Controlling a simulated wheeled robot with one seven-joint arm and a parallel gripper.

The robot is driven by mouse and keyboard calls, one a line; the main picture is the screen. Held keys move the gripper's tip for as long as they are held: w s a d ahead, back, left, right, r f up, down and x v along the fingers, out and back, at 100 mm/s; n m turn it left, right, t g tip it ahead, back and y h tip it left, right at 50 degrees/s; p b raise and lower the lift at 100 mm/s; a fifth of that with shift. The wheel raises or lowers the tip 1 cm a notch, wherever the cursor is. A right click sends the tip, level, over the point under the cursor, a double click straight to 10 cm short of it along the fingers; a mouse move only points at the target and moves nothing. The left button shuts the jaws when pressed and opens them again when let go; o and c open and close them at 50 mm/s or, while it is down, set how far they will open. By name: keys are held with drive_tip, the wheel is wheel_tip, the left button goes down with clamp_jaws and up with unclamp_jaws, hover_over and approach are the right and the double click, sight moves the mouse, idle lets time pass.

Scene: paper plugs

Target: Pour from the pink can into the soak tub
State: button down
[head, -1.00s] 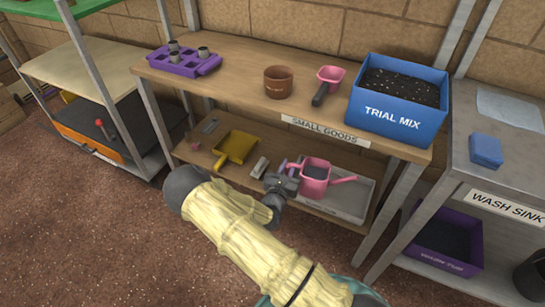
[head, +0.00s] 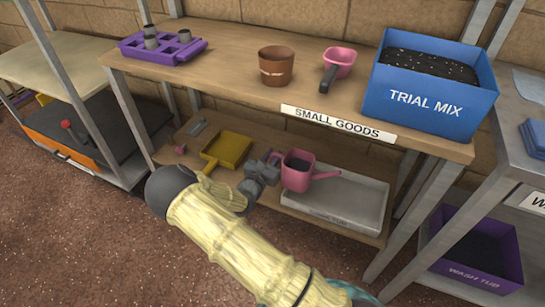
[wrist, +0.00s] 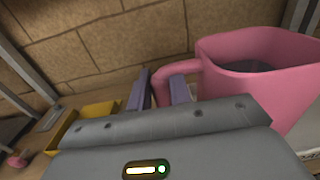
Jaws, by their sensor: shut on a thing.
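The pink can (head: 297,181) is upright at the left end of a pale grey tub on the lower shelf, its spout pointing right. Dark contents show inside it. My gripper (head: 268,166) is at the can's left side, shut on its handle. In the wrist view, the handle of the can (wrist: 270,85) runs between the fingers (wrist: 160,90). The pale grey tub (head: 350,197), likely the soak tub, has a front label too small to read surely. I cannot tell whether the can rests on something or is held just above it.
The upper shelf, with a SMALL GOODS label (head: 338,124), overhangs the can. On it are a blue TRIAL MIX bin (head: 428,103), a brown pot (head: 275,72) and a pink scoop (head: 340,62). A yellow dustpan (head: 227,150) lies left of my gripper. A purple WASH TUB (head: 470,262) is at right.

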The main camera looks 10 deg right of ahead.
wheel_tip(320, 180, down, 4)
drive_tip(key=b, duration=0.4)
drive_tip(key=shift+d+f+b, duration=0.1)
drive_tip(key=shift+f+b, duration=0.05)
drive_tip(key=shift+b, duration=0.25)
drive_tip(key=shift+s+r+m, duration=0.1)
drive_tip(key=shift+r+m, duration=0.9)
drive_tip(key=shift+r, duration=0.9)
drive_tip(key=shift+p, duration=0.3)
drive_tip(key=shift+r+m, duration=0.5)
drive_tip(key=shift+r, duration=0.7)
